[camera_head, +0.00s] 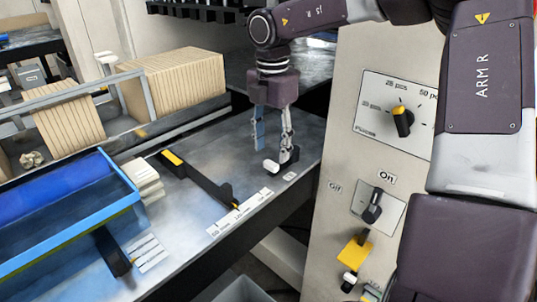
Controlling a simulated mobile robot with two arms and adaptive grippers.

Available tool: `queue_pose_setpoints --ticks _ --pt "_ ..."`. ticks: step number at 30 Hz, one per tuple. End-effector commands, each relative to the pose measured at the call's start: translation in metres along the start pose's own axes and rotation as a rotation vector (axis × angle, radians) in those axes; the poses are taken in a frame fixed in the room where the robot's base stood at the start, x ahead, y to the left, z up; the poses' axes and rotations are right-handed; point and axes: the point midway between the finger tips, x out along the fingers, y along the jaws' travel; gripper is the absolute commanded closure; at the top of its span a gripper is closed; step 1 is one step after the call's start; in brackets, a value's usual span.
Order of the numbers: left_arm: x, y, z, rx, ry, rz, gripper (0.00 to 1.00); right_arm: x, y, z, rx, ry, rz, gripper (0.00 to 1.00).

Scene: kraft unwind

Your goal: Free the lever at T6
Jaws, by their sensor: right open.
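My right gripper (274,146) comes down from the top and points at the metal table. Its two fingers are apart, with nothing seen between them. Just below the fingertips is a small black lever (289,158) with a white knob (271,167). The fingers are very close to it; I cannot tell whether they touch it. A small label (290,177) lies in front of this lever, too small to read, so I cannot confirm that it is T6. My left gripper is not in view.
A long black arm with a yellow end (172,158) lies on the table beside a printed scale (240,211). A blue tray (65,235) and stacked kraft sheets (175,82) stand left. A control panel (325,215) with a dial (402,121) and switch (373,208) rises right.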

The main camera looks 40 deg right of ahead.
Motion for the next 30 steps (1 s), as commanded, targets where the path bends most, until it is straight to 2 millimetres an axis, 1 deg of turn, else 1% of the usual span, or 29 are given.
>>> queue_pose_setpoints --ticks 1,5,9,13,18,25,30 --pt "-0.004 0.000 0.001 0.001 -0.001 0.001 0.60 0.008 -0.001 0.000 0.000 0.003 -0.004 0.54" --pt "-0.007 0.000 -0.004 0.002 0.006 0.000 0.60 0.026 -0.001 0.000 0.001 0.001 -0.004 0.54" --pt "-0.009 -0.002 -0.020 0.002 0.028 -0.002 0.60 0.037 0.000 0.000 0.000 0.000 -0.001 0.54" --pt "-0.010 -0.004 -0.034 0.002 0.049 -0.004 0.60 0.041 0.000 0.000 0.000 0.000 0.000 0.54" --pt "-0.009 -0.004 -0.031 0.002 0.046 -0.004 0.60 0.041 0.000 0.000 0.000 0.000 0.000 0.54" --pt "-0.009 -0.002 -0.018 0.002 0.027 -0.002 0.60 0.040 0.000 0.000 0.000 0.000 0.000 0.79" --pt "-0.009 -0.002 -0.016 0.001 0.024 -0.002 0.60 0.040 0.000 0.000 0.000 0.000 0.001 0.98"
